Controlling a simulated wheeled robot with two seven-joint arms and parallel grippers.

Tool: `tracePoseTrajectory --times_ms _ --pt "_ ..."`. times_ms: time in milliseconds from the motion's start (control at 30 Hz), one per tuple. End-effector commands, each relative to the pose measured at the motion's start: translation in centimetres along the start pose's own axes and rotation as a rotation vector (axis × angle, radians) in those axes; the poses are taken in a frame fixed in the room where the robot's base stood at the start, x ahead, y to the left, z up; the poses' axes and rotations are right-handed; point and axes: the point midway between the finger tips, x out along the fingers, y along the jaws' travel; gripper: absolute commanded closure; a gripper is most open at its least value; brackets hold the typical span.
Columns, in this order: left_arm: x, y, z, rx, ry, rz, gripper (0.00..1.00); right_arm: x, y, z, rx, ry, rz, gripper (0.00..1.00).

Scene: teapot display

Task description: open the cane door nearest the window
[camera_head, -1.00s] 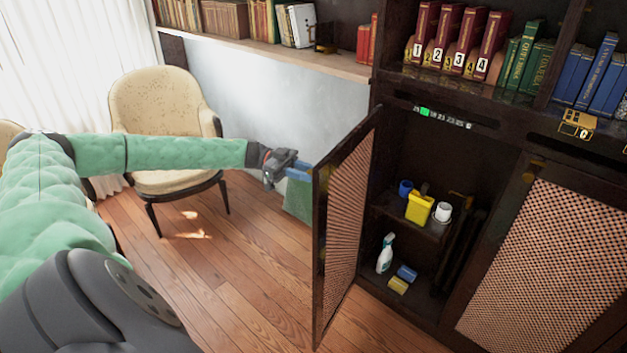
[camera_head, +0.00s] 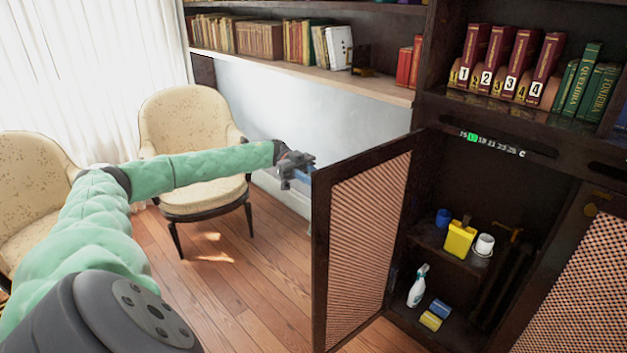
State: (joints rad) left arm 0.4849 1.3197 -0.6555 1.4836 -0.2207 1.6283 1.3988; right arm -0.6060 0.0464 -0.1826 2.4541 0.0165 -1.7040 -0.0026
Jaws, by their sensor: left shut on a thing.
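The cane door (camera_head: 368,225), a dark frame with a woven panel, stands swung wide open from the left side of the dark cabinet. Its inner face shows. My left gripper (camera_head: 303,173) is shut at the door's free edge, on its far, outer side; the exact place of grip is hidden behind the frame. My left arm reaches in from the left. My right gripper is not in view.
Inside the cabinet, a yellow container (camera_head: 460,240), a blue cup (camera_head: 443,217) and a white cup (camera_head: 484,245) stand on a shelf (camera_head: 428,236), with a spray bottle (camera_head: 418,287) below. Another cane door (camera_head: 585,290) is at right. Chairs (camera_head: 195,125) stand left by the curtain (camera_head: 90,70).

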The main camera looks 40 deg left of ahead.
Motion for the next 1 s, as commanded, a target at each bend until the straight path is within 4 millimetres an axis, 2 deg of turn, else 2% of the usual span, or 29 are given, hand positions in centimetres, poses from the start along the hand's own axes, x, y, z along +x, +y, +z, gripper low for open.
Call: tracePoseTrajectory --times_ms 200,233,300,333,667,767,1000 --pt "0.0 0.0 0.1 -0.001 -0.001 0.001 1.0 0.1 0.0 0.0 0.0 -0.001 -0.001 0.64" --pt "0.0 0.0 0.1 -0.001 -0.001 0.001 0.69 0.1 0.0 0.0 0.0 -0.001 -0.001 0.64" --pt "0.0 0.0 0.1 -0.001 0.0 0.0 0.56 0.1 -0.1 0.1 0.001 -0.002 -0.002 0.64" --pt "0.0 0.0 0.1 -0.001 0.0 0.0 0.52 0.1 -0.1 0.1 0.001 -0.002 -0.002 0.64" --pt "-0.2 0.0 0.1 0.0 0.0 -0.001 0.52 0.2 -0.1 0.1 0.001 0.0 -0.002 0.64" --pt "-1.1 0.0 0.2 0.001 0.0 -0.001 0.52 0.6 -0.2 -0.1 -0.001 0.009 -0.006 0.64" --pt "-4.8 -0.1 0.3 0.001 0.001 -0.003 0.52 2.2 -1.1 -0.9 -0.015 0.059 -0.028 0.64"
